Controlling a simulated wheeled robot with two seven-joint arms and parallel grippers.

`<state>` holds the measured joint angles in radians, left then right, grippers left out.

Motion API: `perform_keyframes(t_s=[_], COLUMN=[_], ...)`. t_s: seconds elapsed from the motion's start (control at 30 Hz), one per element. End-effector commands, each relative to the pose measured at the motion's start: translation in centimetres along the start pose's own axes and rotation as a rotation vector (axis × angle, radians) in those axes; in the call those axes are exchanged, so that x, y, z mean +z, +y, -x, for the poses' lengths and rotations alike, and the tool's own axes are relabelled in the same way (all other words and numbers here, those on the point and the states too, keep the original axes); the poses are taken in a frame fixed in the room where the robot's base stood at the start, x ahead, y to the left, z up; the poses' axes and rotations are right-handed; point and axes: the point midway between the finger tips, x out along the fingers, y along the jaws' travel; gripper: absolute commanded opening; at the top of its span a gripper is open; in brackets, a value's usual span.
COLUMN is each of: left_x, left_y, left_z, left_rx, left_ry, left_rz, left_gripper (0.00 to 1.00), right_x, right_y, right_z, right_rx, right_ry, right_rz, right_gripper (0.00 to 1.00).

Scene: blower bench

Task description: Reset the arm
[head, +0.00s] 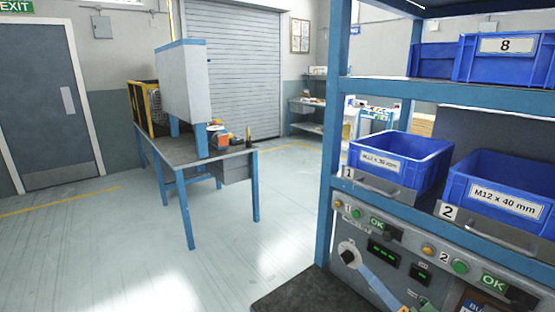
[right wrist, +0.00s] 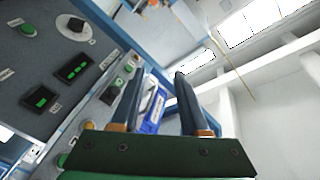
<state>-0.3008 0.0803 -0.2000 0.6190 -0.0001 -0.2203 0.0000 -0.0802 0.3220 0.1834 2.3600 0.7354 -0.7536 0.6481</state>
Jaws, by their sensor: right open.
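My right gripper (right wrist: 158,80) is open in the right wrist view, its two dark fingers apart with nothing clasped between them. A blue finger of it shows low in the head view (head: 380,279), in front of the control panel (head: 334,226) of the shelf rack. The rest of this gripper is mostly below the picture edge. A blue bin with a white label shows beyond the fingers in the wrist view. My left gripper is not in view.
A blue rack post (head: 329,150) stands left of the labelled bins, M12 x 30 mm (head: 410,146) and M12 x 40 mm (head: 515,178). A round knob (head: 348,255) sticks out of the panel. A workbench (head: 187,160) stands further left, with open floor between.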

Motion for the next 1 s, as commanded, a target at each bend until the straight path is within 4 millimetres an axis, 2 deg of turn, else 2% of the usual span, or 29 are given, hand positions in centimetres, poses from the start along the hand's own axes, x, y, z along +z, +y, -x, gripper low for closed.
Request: perform_keyframes(t_s=[0.17,0.37,0.57,0.7,0.77,0.8,1.0], left_x=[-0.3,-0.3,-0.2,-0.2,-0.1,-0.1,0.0], left_y=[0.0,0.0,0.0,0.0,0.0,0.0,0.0], left_z=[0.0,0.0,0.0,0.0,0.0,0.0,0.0], left_rx=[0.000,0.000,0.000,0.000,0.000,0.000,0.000], left_ry=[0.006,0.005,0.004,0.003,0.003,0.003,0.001], left_rz=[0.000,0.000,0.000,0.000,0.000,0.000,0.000], left_gripper=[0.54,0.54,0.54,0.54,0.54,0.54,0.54], right_x=[4.6,11.2,17.6,21.3,22.6,23.4,28.5], right_y=[3.3,8.1,12.4,14.5,15.0,15.8,21.8], right_z=[0.8,3.9,10.0,16.0,18.8,19.5,18.9], right_rx=[0.141,0.337,0.526,0.638,0.679,0.693,0.699], right_ry=[-0.134,-0.369,-0.682,-0.945,-1.066,-1.111,-1.149], right_rz=[0.118,0.300,0.492,0.613,0.657,0.670,0.656], right_gripper=[0.45,0.45,0.45,0.45,0.45,0.45,0.45])
